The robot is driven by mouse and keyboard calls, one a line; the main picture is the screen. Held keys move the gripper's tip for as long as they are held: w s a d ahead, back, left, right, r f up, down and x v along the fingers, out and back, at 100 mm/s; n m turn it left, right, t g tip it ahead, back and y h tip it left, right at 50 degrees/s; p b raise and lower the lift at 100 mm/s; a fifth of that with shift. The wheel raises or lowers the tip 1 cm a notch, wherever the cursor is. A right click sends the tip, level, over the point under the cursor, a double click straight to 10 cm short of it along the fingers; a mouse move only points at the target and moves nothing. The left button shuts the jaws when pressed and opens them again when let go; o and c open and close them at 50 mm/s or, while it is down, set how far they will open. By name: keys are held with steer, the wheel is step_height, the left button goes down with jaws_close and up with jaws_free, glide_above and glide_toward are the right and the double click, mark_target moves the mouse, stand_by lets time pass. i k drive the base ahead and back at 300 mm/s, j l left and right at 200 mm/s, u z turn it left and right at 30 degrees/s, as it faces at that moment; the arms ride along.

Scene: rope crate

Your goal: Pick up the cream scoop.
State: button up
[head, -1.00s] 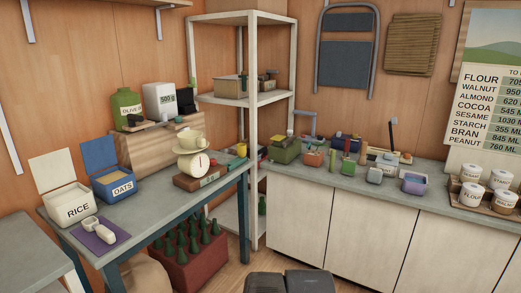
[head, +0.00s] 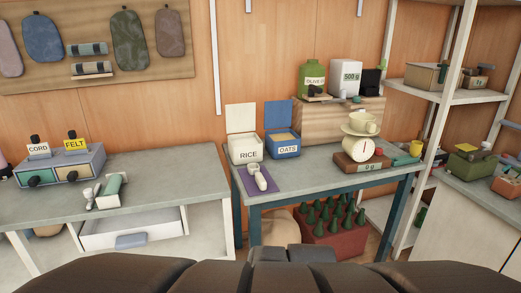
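The cream scoop (head: 261,181) lies on a purple mat (head: 249,189) on the grey-topped table (head: 300,184) with blue legs. It lies just in front of the open rice bin (head: 245,154). Nothing covers it. My gripper does not show in the head view; only dark parts of my own body show along the bottom edge.
The blue oats bin (head: 283,150) stands open right of the rice. A red crate of green bottles (head: 335,240) is below. A bench (head: 160,182) with open drawer stands left.

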mark_target(258, 176)
steer(key=i+u, duration=0.35)
steer(key=i+l+u, duration=0.15)
steer(key=i+u, duration=0.2)
steer(key=i+l+u, duration=0.4)
steer(key=i+j, duration=0.1)
